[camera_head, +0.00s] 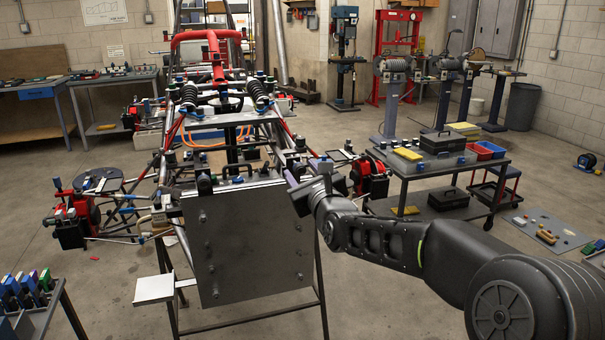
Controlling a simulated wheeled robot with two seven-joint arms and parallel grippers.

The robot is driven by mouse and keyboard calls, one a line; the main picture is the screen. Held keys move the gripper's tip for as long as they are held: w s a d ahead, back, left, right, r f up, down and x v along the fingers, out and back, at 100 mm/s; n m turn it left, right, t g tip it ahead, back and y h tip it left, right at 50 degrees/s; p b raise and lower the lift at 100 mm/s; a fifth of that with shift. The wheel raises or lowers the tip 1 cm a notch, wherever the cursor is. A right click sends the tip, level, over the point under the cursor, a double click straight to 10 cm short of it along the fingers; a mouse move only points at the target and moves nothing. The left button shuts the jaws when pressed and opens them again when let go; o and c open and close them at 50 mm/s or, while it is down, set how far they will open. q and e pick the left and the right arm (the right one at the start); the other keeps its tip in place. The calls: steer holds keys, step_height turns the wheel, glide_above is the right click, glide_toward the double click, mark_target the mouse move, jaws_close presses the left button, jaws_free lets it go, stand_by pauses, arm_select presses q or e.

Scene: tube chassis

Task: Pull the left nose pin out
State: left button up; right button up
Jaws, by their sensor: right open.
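The tube chassis (215,100) stands on a dark stand, with a flat grey nose plate (250,240) at its near end. Small dark fittings sit along the plate's top edge, one of them an upright black piece (204,185) near the top left corner. Which of these is the left nose pin is too small to tell. My right gripper (302,172) is open beside the plate's top right corner. It is well to the right of the black piece, and nothing shows between its fingers. Whether it touches the plate I cannot tell. My left gripper is not in view.
A dark cart (430,180) with toolboxes and trays stands right of the chassis. A small white shelf (154,288) juts out at the stand's lower left. A tool rack (30,300) is at the lower left corner. Floor is open left of the stand.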

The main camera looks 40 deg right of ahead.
steer(key=b+v, duration=0.2)
steer(key=v, duration=0.5)
steer(key=shift+s+a, duration=0.15)
steer(key=shift+s, duration=0.15)
stand_by(0.3)
